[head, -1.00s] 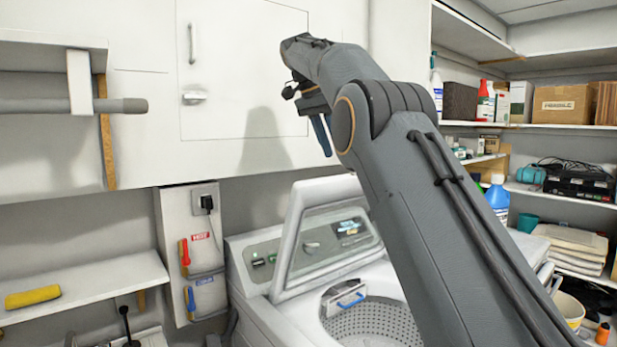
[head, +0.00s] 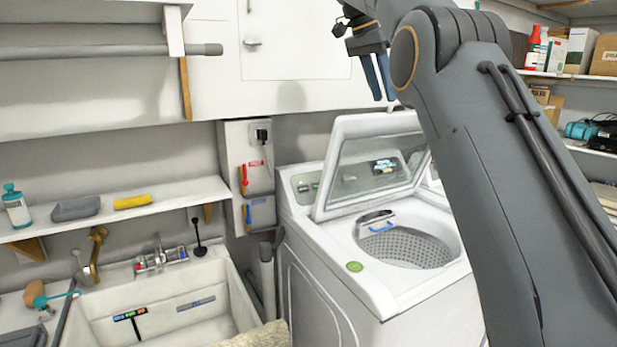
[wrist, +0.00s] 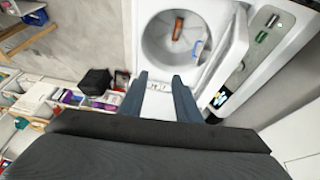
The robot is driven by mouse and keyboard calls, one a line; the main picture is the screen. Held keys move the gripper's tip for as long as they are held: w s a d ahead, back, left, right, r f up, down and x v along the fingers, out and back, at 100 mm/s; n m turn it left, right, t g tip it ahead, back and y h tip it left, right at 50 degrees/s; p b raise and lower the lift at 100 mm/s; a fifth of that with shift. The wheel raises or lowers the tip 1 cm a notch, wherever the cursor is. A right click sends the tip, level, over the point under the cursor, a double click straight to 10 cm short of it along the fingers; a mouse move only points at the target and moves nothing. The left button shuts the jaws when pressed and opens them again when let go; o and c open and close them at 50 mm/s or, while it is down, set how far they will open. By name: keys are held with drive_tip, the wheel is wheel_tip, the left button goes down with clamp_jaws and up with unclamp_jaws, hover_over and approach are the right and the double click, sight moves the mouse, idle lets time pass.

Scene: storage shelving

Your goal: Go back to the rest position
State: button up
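My gripper (head: 383,92) is raised in the upper right of the head view, above the open lid of the washing machine. Its two dark blue fingers point down. In the wrist view the fingers of my gripper (wrist: 160,78) stand apart with nothing between them. The white washing machine (head: 350,262) stands below with its lid (head: 372,172) up and its perforated drum open. In the wrist view the drum (wrist: 158,45) shows an orange-brown item (wrist: 177,28) and a blue-handled part (wrist: 198,47).
A sink (head: 110,335) with a brass tap stands at the left. Above it a shelf (head: 150,204) carries a bottle (head: 15,208), a grey block (head: 76,208) and a yellow sponge (head: 133,202). A wall cabinet (head: 290,85) is behind my gripper. Stocked shelves (head: 570,77) stand at the right.

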drive_tip(key=s+f+n+y+b, duration=0.1)
drive_tip(key=s+f+n, duration=0.3)
drive_tip(key=f, duration=0.7)
drive_tip(key=s+f+n+y+b, duration=0.15)
drive_tip(key=s+f+n, duration=0.25)
drive_tip(key=f, duration=0.8)
drive_tip(key=s+f+n+y+b, duration=0.1)
drive_tip(key=s+f+n, duration=0.1)
drive_tip(key=s+f, duration=0.8)
drive_tip(key=s+f+n+y, duration=0.1)
drive_tip(key=s+f+n, duration=0.1)
drive_tip(key=s+f, duration=0.9)
drive_tip(key=s, duration=0.7)
drive_tip(key=shift+s+d+b, duration=0.25)
drive_tip(key=shift+d+b, duration=0.1)
drive_tip(key=shift+b, duration=0.05)
